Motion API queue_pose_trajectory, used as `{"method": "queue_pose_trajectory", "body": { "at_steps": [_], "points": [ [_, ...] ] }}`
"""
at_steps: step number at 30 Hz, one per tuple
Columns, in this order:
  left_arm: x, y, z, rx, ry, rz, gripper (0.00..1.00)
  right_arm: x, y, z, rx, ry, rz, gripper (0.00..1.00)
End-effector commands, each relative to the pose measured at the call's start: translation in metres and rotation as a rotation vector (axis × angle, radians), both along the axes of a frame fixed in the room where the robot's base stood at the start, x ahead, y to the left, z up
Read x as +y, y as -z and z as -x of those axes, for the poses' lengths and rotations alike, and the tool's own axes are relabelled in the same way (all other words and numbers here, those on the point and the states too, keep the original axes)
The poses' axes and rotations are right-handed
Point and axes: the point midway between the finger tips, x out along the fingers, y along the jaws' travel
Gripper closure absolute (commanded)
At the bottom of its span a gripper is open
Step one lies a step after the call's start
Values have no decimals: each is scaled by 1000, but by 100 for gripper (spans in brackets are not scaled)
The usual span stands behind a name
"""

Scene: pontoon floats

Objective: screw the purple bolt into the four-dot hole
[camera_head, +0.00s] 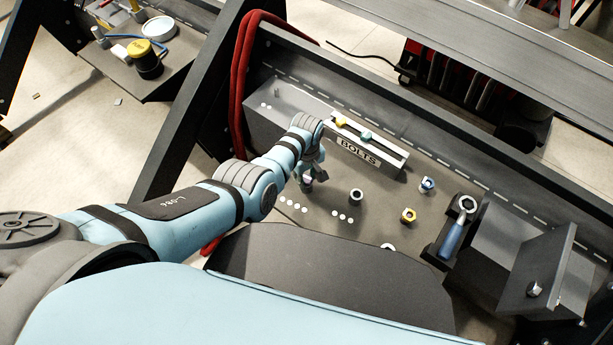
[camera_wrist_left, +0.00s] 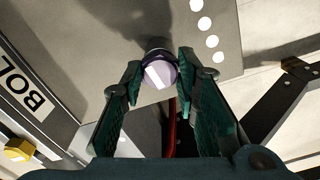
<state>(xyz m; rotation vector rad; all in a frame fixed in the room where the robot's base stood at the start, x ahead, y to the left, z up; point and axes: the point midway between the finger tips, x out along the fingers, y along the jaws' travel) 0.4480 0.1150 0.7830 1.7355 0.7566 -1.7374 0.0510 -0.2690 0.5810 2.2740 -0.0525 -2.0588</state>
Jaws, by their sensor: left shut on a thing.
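The purple bolt (camera_wrist_left: 160,74) is between the two fingers of my left gripper (camera_wrist_left: 158,82), its pale purple head facing the left wrist camera. In the head view the bolt (camera_head: 308,187) shows just below the left gripper (camera_head: 310,172), at the panel beside the row of four white dots (camera_head: 294,205). These dots (camera_wrist_left: 207,30) lie right of the bolt in the left wrist view. A dark collar shows behind the bolt's head, at the four-dot hole. The bolt covers the hole, so how deep it sits cannot be told. My right gripper is not in view.
A yellow bolt (camera_head: 408,215) and a blue one (camera_head: 427,185) stand farther right. The BOLTS tray (camera_head: 376,150) is behind the gripper. A blue-handled tool (camera_head: 454,232) rests in a dark holder.

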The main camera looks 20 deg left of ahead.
Motion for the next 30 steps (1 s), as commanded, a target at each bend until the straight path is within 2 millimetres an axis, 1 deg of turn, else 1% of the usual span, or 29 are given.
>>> {"method": "queue_pose_trajectory", "body": {
  "at_steps": [1,3,11,14,17,18,21,24,30],
  "points": [
    [0,-1,0,1,81,0,96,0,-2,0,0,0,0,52],
    [0,0,0,0,148,0,96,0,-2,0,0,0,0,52],
    [0,0,0,-1,173,0,96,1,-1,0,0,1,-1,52],
    [0,-1,-1,-1,350,0,96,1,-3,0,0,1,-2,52],
    [0,0,0,0,689,1,96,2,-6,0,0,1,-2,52],
    [0,0,0,0,827,1,96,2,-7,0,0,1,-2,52],
    [0,0,-1,-1,1092,1,96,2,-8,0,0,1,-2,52],
    [0,1,0,-1,1198,1,96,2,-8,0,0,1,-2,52],
    [0,1,-1,-1,1205,1,96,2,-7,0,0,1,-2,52]
  ]
}}
